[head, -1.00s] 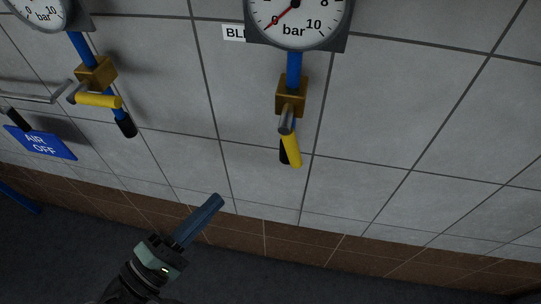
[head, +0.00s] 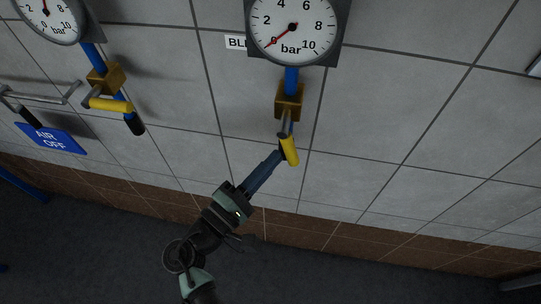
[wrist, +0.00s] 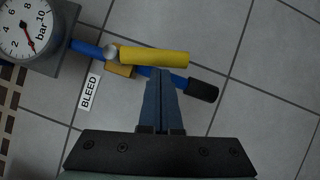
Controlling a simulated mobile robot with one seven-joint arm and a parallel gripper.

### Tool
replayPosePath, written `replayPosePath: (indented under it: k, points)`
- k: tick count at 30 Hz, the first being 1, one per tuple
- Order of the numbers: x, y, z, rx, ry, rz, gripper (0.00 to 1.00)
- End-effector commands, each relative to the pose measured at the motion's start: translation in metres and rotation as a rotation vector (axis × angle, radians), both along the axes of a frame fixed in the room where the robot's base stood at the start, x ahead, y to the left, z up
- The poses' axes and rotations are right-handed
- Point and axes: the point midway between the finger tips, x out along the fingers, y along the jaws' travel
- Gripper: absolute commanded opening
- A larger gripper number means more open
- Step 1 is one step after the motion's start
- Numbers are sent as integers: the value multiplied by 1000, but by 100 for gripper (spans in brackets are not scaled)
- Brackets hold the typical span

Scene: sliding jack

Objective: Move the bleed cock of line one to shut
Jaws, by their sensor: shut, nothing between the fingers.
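A bleed cock with a yellow lever (head: 290,152) hangs on a blue pipe under the right gauge. Its brass body (head: 289,100) is above the lever, which points down roughly along the pipe. The lever also shows in the wrist view (wrist: 154,57), lying nearly parallel to the pipe with its black end (wrist: 202,91). My gripper (head: 279,155) is shut and empty, its tips beside the lever; in the wrist view the fingertips (wrist: 164,72) are at the lever's lower edge. I cannot tell whether they touch. No line number is readable.
A second cock with a yellow lever (head: 110,105) is on the left. The right gauge (head: 292,27) reads about 0 bar. A "BLEED" label (wrist: 90,92) is beside the pipe. A blue "AIR OFF" sign (head: 51,138) is at far left. The wall right of the cock is clear.

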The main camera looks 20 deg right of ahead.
Motion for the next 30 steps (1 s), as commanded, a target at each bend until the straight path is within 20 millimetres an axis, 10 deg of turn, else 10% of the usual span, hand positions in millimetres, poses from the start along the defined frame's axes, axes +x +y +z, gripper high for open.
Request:
replayPosePath:
  k: [30]
  points:
    - [-5, -8, -2, -85, 57, -1, 0]
